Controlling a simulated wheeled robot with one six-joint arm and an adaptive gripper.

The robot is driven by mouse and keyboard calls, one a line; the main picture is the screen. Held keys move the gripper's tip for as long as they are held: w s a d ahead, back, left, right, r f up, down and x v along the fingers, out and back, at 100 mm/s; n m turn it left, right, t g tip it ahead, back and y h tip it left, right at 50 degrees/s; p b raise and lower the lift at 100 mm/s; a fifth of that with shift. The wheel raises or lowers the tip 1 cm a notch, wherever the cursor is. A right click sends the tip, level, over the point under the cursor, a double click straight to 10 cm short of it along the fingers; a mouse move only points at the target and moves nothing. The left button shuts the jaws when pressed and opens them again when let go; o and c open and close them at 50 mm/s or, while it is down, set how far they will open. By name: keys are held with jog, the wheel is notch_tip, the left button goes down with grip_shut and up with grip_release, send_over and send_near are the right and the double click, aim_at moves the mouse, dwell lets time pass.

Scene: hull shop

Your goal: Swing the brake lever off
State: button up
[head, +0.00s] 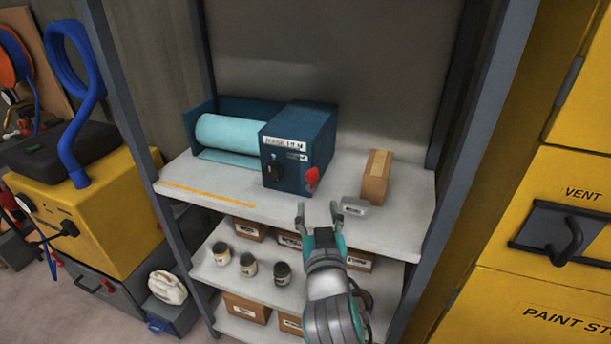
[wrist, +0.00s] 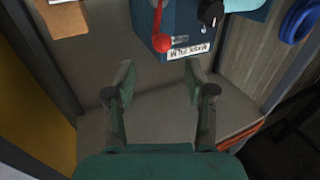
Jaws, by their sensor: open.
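The brake lever (head: 312,176) is a short red handle on the front right of a dark blue box (head: 310,145) on the upper shelf. In the wrist view the lever (wrist: 160,42) shows as a red rod with a round knob, just beyond my fingertips. My gripper (head: 319,209) is open and empty, in front of the shelf edge and below the lever in the head picture. In the wrist view the lever knob lies ahead of the gap between my fingers (wrist: 159,76), with no visible contact.
A light blue roll (head: 228,132) lies in a tray left of the box. A black knob (head: 273,169) is on the box front. A cardboard box (head: 376,176) and a small grey block (head: 354,206) sit right of the lever. Rack posts (head: 478,125) flank the shelf.

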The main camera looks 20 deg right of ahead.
aim_at(312, 179)
jog(key=x, duration=0.7)
jog(key=r+x, duration=0.1)
jog(key=x, duration=0.3)
jog(key=shift+w+a+r, duration=0.1)
jog(key=shift+w+r, duration=0.05)
jog(key=shift+w, duration=0.05)
grip_shut()
